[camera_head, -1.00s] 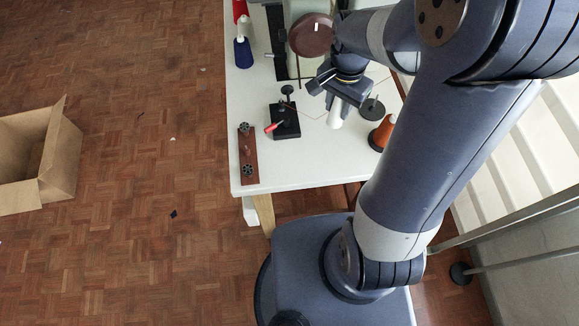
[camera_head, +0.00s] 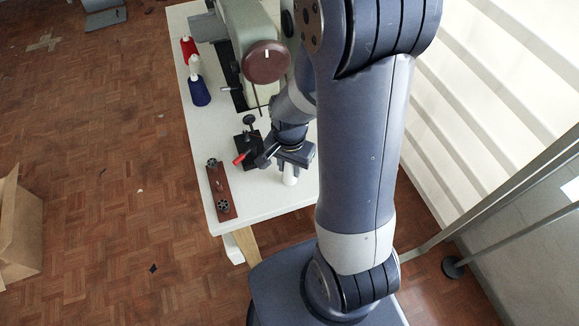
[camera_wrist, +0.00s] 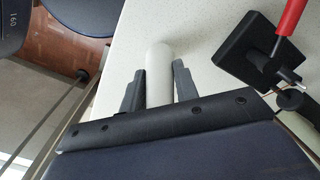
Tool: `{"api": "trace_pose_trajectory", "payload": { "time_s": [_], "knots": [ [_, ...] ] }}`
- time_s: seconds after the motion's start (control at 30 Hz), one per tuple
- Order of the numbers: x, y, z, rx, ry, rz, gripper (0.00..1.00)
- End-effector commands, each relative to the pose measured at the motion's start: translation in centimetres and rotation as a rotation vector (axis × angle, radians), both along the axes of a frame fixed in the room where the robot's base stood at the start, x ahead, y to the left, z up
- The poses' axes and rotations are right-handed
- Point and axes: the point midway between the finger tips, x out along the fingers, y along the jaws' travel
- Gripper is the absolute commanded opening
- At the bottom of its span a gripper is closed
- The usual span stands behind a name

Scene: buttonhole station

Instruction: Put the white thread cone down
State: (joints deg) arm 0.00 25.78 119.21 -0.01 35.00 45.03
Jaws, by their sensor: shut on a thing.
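The white thread cone (camera_head: 290,179) is under my wrist near the right front part of the white table. My gripper (camera_head: 289,171) is shut on it; in the wrist view the cone (camera_wrist: 159,72) sits between the two dark fingers, its rounded end pointing away from the palm. The table top (camera_wrist: 200,25) is behind it. I cannot tell whether the cone touches the table. My wrist hides its upper part in the head view.
A black clamp with a red lever (camera_head: 245,152) stands close left of my gripper. A brown strip with bobbins (camera_head: 219,190) lies by the left front edge. Blue (camera_head: 199,93) and red (camera_head: 187,50) cones and a sewing machine (camera_head: 243,30) stand farther back. Clear table lies between strip and gripper.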

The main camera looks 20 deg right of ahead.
Motion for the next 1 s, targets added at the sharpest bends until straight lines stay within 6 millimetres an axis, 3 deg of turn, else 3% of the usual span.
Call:
{"api": "trace_pose_trajectory", "payload": {
  "time_s": [0.47,0.5,0.7,0.77,1.0],
  "knots": [
    [-0.01,0.0,-1.16,0.0,0.0,0.0,0.08],
    [-0.01,0.0,-1.17,0.0,0.0,0.0,0.3],
    [-0.01,0.0,-1.04,0.0,0.0,0.0,0.46],
    [-0.01,0.0,-1.04,0.0,0.0,0.0,0.51],
    [-0.01,0.0,-0.97,0.0,0.0,0.0,0.51]
  ]
}}
